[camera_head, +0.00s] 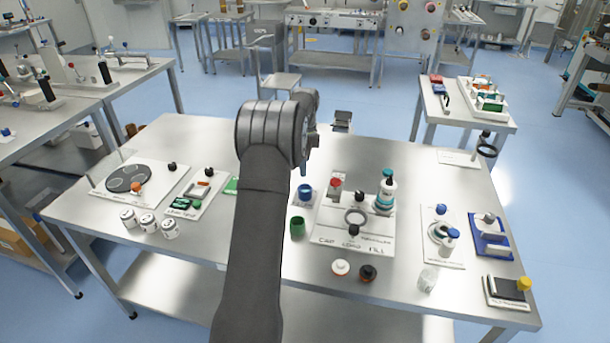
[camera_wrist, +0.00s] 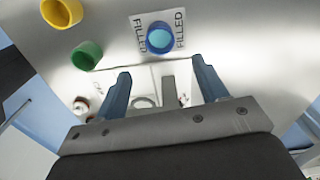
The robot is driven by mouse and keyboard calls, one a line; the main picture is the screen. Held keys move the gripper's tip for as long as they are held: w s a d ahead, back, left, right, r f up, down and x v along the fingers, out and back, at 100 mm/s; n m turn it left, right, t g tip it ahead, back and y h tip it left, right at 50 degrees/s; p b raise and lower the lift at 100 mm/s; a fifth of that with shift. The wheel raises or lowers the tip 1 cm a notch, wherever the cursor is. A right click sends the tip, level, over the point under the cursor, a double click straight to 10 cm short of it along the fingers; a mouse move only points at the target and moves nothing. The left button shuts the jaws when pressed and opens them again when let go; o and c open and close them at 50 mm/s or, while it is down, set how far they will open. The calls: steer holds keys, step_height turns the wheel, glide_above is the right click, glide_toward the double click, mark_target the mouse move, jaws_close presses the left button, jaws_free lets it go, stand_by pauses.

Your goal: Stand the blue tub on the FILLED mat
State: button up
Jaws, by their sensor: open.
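The blue tub (camera_wrist: 160,38) stands upright on the white FILLED mat (camera_wrist: 138,22), with the printed word showing on both sides of it in the wrist view. Its open top and lighter blue inside are visible. In the head view the blue tub (camera_head: 305,193) stands just right of my arm, and the arm hides part of the mat. My gripper (camera_wrist: 161,68) is open, with nothing between its fingers. The fingertips are apart from the tub. In the head view my gripper is mostly hidden behind the arm.
A green tub (camera_wrist: 87,55) and a yellow tub (camera_wrist: 62,12) stand beside the mat in the wrist view. The CAP, LOAD, FILL board (camera_head: 335,240) with a bottle (camera_head: 386,192) lies to the right.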

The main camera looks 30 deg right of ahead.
step_height(320, 180, up, 2)
steer(key=shift+r, duration=0.25)
steer(key=shift+f, duration=4.05)
